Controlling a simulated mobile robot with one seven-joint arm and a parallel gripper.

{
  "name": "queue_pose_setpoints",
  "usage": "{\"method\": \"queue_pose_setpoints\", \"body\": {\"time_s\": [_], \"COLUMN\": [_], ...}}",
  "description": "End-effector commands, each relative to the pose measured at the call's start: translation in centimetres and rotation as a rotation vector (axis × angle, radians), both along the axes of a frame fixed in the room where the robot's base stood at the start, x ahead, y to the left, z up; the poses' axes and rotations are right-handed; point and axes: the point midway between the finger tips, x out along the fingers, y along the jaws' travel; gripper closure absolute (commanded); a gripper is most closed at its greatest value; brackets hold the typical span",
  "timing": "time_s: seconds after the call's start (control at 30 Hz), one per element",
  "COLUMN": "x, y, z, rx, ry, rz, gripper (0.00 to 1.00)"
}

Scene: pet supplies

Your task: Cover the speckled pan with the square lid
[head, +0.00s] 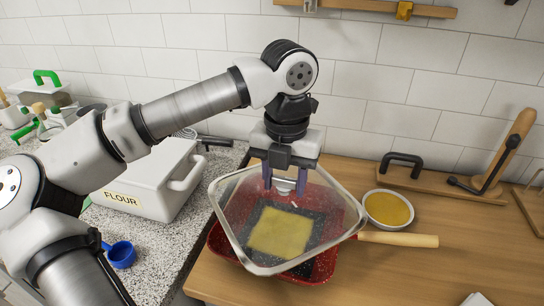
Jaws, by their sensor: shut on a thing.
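The square lid (231,209) is clear with a metal rim. My gripper (284,190) is shut on it near its middle and holds it over the pan. The speckled pan (320,272) is red outside with a dark speckled inside and a wooden handle (399,239) pointing right. A yellow square (281,232) lies in the pan and shows through the glass. The lid is turned relative to the pan, with corners past its sides. I cannot tell whether its rim touches the pan.
A bowl of yellow contents (388,209) stands right of the lid, near a wooden board with a black handle (402,170). A white flour box (150,185) and a blue cup (121,254) are on the left counter. The wooden counter (470,255) is mostly clear at front right.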

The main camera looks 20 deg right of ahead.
Motion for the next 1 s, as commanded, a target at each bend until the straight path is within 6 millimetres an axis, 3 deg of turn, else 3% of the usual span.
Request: {"method": "queue_pose_setpoints", "body": {"time_s": [0.27, 0.73, 1.0], "x": [0.0, 0.0, 0.0], "y": [0.0, 0.0, 0.0], "z": [-0.3, -3.7, -4.5], "rx": [-0.001, -0.001, 0.004], "ry": [-0.001, -0.002, 0.000], "rz": [0.000, 0.000, 0.000], "gripper": [1.00, 1.00, 1.00]}}
